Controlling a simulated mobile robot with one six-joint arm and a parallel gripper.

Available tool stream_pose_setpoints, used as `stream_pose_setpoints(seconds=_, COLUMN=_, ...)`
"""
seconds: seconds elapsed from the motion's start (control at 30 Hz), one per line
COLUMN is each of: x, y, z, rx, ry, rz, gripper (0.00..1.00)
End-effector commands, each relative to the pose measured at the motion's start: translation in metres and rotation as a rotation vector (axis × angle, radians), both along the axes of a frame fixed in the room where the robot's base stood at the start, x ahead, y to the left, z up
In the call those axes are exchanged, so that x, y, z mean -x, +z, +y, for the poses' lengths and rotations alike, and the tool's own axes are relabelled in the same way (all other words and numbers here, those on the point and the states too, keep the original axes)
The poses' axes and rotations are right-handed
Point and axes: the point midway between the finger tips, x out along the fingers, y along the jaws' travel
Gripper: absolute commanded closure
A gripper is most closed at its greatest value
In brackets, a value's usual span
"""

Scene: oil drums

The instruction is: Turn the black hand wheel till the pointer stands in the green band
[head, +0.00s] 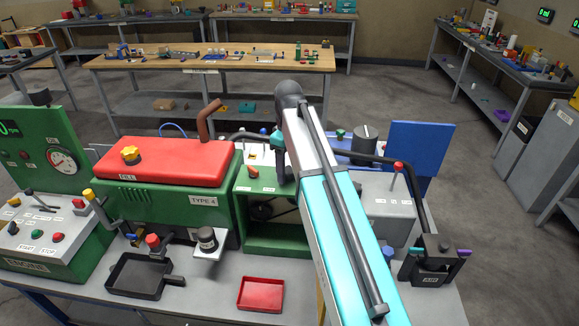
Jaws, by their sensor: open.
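A round white dial gauge (63,161) with a dark needle and some red marking stands on the green panel at the far left. I cannot make out a green band or exactly where the needle points. I cannot pick out the black hand wheel with certainty; my arm covers the middle of the bench. A round black knob (365,138) with a pale mark shows just right of my arm. My gripper (278,140) shows only in part, left of my arm above the green housing, with a cyan piece visible. It is open, and nothing shows between its fingers.
A red-topped green machine (165,163) stands left of my arm. A black tray (132,278) and a red tray (260,308) lie in front. A black pipe (418,192) leads down to a black box (433,268) at right.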

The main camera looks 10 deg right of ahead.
Motion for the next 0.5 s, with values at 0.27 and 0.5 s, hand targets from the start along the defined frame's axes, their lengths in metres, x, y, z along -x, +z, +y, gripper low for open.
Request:
stream_pose_setpoints(seconds=0.27, x=0.0, y=0.0001, z=-0.0001, rx=0.0, ry=0.0, rz=0.0, gripper=0.66)
stream_pose_setpoints(seconds=0.5, x=0.0004, y=0.0, z=-0.0009, rx=0.001, ry=-0.001, rz=0.001, gripper=0.82)
